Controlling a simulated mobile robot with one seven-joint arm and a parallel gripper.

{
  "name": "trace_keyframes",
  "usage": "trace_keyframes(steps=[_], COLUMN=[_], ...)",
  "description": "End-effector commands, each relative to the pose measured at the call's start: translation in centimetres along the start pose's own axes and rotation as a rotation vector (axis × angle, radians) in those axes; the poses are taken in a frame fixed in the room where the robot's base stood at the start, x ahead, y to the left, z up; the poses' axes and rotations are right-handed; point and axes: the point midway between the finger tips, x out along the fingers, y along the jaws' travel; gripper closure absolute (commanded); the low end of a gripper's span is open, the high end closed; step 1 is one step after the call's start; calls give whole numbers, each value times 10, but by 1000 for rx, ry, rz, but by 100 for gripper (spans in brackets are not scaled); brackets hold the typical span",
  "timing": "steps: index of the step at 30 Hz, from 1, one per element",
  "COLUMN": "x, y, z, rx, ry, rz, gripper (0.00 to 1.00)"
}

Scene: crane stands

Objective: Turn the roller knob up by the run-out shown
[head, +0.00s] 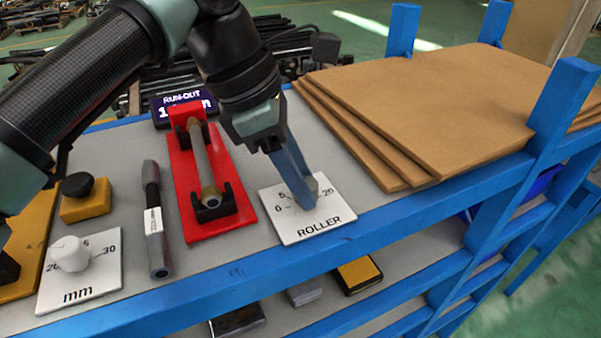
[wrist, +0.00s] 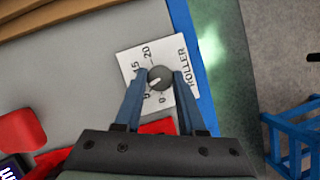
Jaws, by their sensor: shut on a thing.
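The roller knob is a round grey knob (wrist: 160,78) on a white plate marked ROLLER (head: 303,228), with a scale that shows 0, 5 and 20 in the head view. My gripper (head: 309,192) comes down from above, and its blue fingers are shut on the knob. In the wrist view the fingers (wrist: 158,82) stand on either side of the knob. In the head view the fingers mostly hide the knob.
Left of the plate is a red stand (head: 242,208) holding a rod. Further left are a dark tube (head: 153,222) and a white mm knob plate (head: 108,276). Brown boards (head: 430,110) are stacked close on the right. The blue bench edge (head: 235,270) runs in front.

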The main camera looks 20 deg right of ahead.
Motion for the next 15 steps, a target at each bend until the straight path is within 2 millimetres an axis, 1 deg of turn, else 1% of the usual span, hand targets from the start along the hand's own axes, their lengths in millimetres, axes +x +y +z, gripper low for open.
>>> trace_keyframes(steps=[6, 15], x=[-1, 0], y=[1, 2], z=[1, 0], rx=[117, 193], ry=[0, 1], rz=[-47, -78], gripper=[100, 100])
